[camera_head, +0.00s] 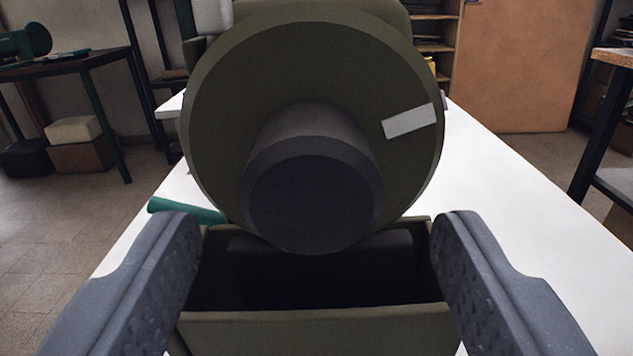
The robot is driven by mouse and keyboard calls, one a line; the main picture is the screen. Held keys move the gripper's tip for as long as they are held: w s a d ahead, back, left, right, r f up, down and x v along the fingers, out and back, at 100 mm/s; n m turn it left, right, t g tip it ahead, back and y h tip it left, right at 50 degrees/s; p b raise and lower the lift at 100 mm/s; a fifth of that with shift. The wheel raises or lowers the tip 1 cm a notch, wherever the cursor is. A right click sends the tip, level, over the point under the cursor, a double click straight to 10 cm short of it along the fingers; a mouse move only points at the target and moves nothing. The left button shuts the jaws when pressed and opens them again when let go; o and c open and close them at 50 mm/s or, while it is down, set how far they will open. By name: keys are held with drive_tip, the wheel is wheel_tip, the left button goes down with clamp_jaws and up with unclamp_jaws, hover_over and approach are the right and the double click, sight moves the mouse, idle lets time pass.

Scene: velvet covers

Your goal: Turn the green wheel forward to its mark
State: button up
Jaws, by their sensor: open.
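The green wheel (235,90) is a large dark olive disc that faces me in the upper middle of the view. A thick dark grey hub (312,205) sticks out from its centre toward me. A pale stripe (409,121) lies on the disc's face, right of the hub and slightly above it. I cannot tell whether another mark shows. My gripper (318,225) is open, with one grey finger at the lower left and one at the lower right. The hub stands between and beyond the fingertips, and no contact shows.
An olive open box (315,331) with a dark inside sits below the wheel. A white table (520,225) extends on both sides. A teal cylinder (186,210) lies left of the wheel. Shelves, a brown door (525,65) and side tables stand in the background.

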drive_tip(key=shift+w, duration=1.1)
drive_tip(key=c, duration=1)
